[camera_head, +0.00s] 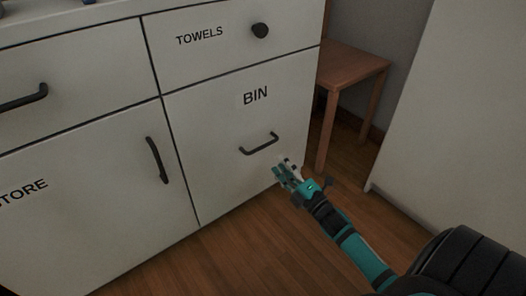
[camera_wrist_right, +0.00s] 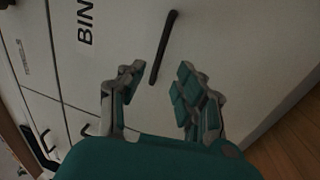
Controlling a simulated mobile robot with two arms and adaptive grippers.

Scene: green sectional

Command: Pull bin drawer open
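The bin drawer (camera_head: 220,140) is a white front labelled BIN, flush with the cabinet. Its dark bar handle (camera_head: 259,144) sits below the label. My right gripper (camera_head: 284,172) is just below and right of the handle in the head view. In the right wrist view the gripper (camera_wrist_right: 157,88) has its two fingers spread apart, with the handle (camera_wrist_right: 163,47) beyond the fingertips. Nothing is held between the fingers. The handle appears apart from the fingers. My left gripper is in neither view.
A towels drawer (camera_head: 211,40) with a round knob (camera_head: 260,31) is above. A store door (camera_head: 81,191) with a handle (camera_head: 157,160) is to the left. A wooden table (camera_head: 351,72) stands right of the cabinet, near a white panel (camera_head: 455,110). Wooden floor in front is clear.

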